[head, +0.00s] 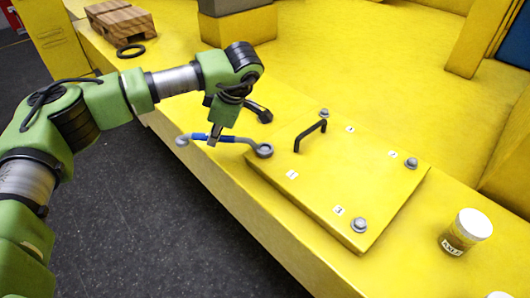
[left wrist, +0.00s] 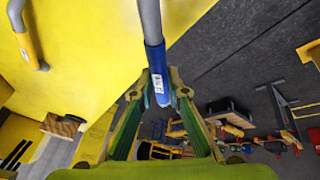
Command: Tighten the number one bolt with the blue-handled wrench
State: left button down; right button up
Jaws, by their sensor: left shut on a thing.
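The blue-handled wrench (head: 233,139) lies across the left edge of the raised yellow plate (head: 330,180). My left gripper (head: 215,135) is shut on its blue grip. The left wrist view shows the blue handle (left wrist: 158,78) between the fingers of my left gripper (left wrist: 160,92), with the grey shaft running up out of the picture. The wrench's ring end (head: 264,150) is at the plate's left corner, near the label 1 (head: 292,174). It covers the number one bolt's place, and I cannot tell how fully the ring sits on the bolt. My right gripper is not in view.
Other bolts stand at the plate's far (head: 324,113), right (head: 411,163) and near (head: 359,225) corners. A black handle (head: 310,135) rises from the plate. A white-lidded jar (head: 466,231) stands to the right. A wooden block (head: 122,23) and black ring (head: 131,51) lie at the back left.

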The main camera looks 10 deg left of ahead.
pick_arm(q)
jog(key=shift+w+r+m, duration=0.1)
jog(key=shift+w+m, duration=0.2)
jog(key=shift+w, duration=0.1)
jog(key=shift+w, duration=0.15)
jog(key=shift+w+m+t+b, duration=0.25)
jog(key=shift+m+t+b, duration=0.05)
jog(key=shift+m, duration=0.1)
jog(key=shift+s, duration=0.1)
jog(key=shift+s+n, duration=0.5)
jog(key=shift+n, duration=0.1)
jog(key=shift+r, duration=0.1)
jog(key=shift+r+p, duration=1)
jog(key=shift+r, duration=1.05)
